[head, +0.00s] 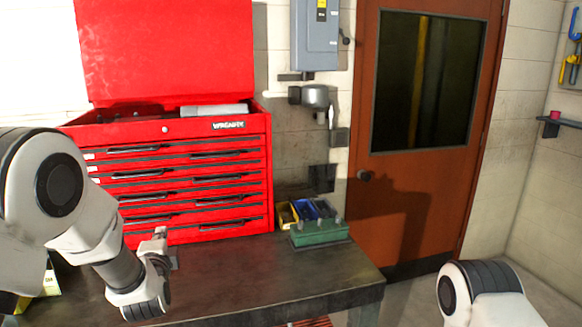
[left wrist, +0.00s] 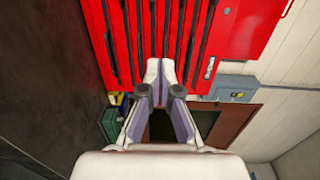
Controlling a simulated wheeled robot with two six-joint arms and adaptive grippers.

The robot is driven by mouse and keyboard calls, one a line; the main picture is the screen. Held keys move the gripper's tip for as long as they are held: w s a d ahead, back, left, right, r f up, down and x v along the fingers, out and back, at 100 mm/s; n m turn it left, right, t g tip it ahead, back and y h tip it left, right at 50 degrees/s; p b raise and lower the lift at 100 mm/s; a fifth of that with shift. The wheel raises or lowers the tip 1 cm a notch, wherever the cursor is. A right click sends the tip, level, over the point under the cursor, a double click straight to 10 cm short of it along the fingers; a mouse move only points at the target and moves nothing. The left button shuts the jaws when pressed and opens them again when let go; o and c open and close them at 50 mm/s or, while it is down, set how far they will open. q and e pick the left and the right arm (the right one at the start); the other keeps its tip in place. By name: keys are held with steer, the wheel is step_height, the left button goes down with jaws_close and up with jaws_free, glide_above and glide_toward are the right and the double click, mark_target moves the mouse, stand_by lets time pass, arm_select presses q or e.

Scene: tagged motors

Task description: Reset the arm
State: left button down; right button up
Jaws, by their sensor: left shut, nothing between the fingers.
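My left arm comes in from the left in the head view, and its gripper (head: 159,240) is above the dark table (head: 255,280), in front of the red tool chest (head: 190,185). In the left wrist view the fingers of my left gripper (left wrist: 160,68) are shut with their tips together and nothing between them. They point toward the chest drawers. Part of my right arm shows at the lower right of the head view; its gripper is out of the picture.
A green block with pegs (head: 320,233) stands at the table's back right, beside small yellow (head: 286,216) and blue (head: 306,210) bins. A brown door (head: 425,190) and grey electrical box (head: 315,35) are behind. The table's front right is clear.

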arm_select(q)
steer(key=s+f+g+h, duration=0.1)
steer(key=s+f+g, duration=0.45)
steer(key=f, duration=0.95)
steer(key=s+f+g+h, duration=0.1)
steer(key=s+f+g, duration=0.1)
steer(key=s+f, duration=1)
steer(key=s+d+f+n+g+h, duration=0.1)
steer(key=s+f+n+g, duration=0.3)
steer(key=s, duration=0.8)
steer(key=s+d+f+n+g+h, duration=0.1)
steer(key=s+d+f+n+g, duration=0.2)
steer(key=s+f+n+g, duration=0.2)
steer(key=s+f+n, duration=0.3)
steer(key=s+n, duration=0.3)
steer(key=s, duration=0.2)
steer(key=shift+s+f+h, duration=0.15)
steer(key=shift+f+h, duration=0.2)
steer(key=shift+h, duration=0.05)
steer(key=shift+g, duration=0.25)
